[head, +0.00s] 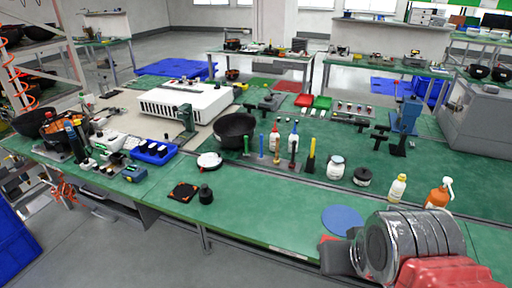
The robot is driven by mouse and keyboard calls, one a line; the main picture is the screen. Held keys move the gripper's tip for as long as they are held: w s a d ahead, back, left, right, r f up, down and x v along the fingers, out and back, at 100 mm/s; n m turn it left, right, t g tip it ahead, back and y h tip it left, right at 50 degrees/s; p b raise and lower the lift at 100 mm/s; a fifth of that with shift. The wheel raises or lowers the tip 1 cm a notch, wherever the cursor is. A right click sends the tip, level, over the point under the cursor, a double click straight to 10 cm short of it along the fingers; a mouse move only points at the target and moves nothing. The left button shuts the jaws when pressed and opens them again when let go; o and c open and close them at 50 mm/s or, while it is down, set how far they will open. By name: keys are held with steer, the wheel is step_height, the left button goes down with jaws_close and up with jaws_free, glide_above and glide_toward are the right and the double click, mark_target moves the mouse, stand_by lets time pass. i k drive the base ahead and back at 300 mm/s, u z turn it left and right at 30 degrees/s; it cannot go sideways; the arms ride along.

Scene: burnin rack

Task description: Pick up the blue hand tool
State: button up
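A thin blue hand tool (262,145) stands upright in a row of hand tools on the green bench, right of a black bowl. A green tool (246,145) stands to its left. An orange tool (277,152), a dark tool (293,152) and a yellow-handled tool (311,157) stand to its right. My arm, with a grey ribbed cylinder and a red part, fills the lower right corner. The dark end piece, seemingly my gripper (340,256), is at the bench's front edge, well apart from the blue tool. Its fingers cannot be made out clearly.
The black bowl (235,130) stands left of the tools. White bottles (274,138) stand close behind them. A jar (336,167), a dark tin (362,176) and more bottles (397,188) stand to the right. The green bench front (260,205) is mostly clear, with a blue disc (343,219).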

mark_target(261, 158)
steer(key=u, duration=0.3)
steer(key=i, duration=0.65)
steer(key=u, duration=0.8)
steer(key=i, duration=0.55)
steer(key=u, duration=0.3)
